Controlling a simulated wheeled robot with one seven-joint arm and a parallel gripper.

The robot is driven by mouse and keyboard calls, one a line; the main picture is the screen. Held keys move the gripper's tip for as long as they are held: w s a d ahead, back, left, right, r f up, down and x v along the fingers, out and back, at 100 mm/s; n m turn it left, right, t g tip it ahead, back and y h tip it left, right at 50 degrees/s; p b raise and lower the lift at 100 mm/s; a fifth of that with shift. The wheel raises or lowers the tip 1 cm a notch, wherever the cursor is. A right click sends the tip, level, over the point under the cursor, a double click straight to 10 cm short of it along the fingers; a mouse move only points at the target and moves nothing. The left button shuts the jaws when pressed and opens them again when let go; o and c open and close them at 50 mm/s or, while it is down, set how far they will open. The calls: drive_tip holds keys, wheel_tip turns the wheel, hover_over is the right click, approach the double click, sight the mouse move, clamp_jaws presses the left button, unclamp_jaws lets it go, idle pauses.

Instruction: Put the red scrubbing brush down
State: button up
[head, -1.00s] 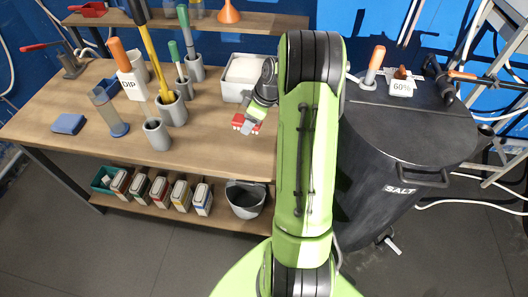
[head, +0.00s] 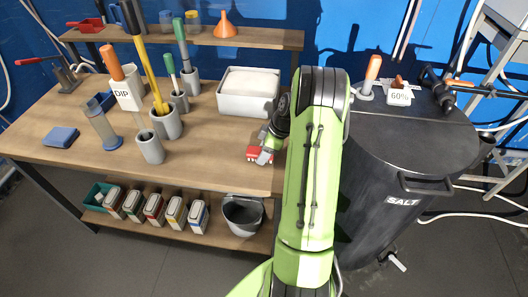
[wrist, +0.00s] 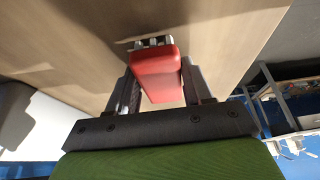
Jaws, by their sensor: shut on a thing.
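The red scrubbing brush (head: 259,153) is at the right end of the wooden bench top, next to the bench's front right part. My gripper (head: 265,157) is shut on it. In the wrist view the red block of the brush (wrist: 155,74) sits between the two dark fingers of my gripper (wrist: 160,85), with pale bristles at its far end near the wood surface. I cannot tell whether the brush touches the bench (head: 210,160). My arm hides the bench's right edge.
A white-filled grey tray (head: 247,108) stands behind the brush. Grey cups with tools, such as a front cup (head: 150,148), stand to the left. A black salt barrel (head: 410,145) is at the right. Bare wood lies left of the brush.

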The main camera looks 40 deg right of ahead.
drive_tip(key=o, duration=1)
drive_tip(key=shift+f, duration=0.1)
drive_tip(key=shift+r, duration=0.25)
drive_tip(key=p+v, duration=0.3)
drive_tip(key=v, duration=0.8)
drive_tip(key=w+a+r+m+h, duration=0.1)
drive_tip(key=a+r+m, duration=0.1)
drive_tip(key=a+r, duration=0.75)
drive_tip(key=s+a+r+m+h, duration=0.1)
drive_tip(key=s+a+r, duration=0.1)
drive_tip(key=a, duration=0.4)
drive_tip(key=s+a+r, duration=0.2)
drive_tip(key=a, duration=0.4)
drive_tip(key=s+a+m+t, duration=0.2)
drive_tip(key=s+a+m, duration=0.2)
drive_tip(key=s, duration=0.9)
drive_tip(key=a, duration=0.3)
drive_tip(key=shift+a+r+m+h, duration=0.25)
drive_tip(key=shift+a+m+h, duration=0.05)
drive_tip(key=shift+a+h, duration=0.1)
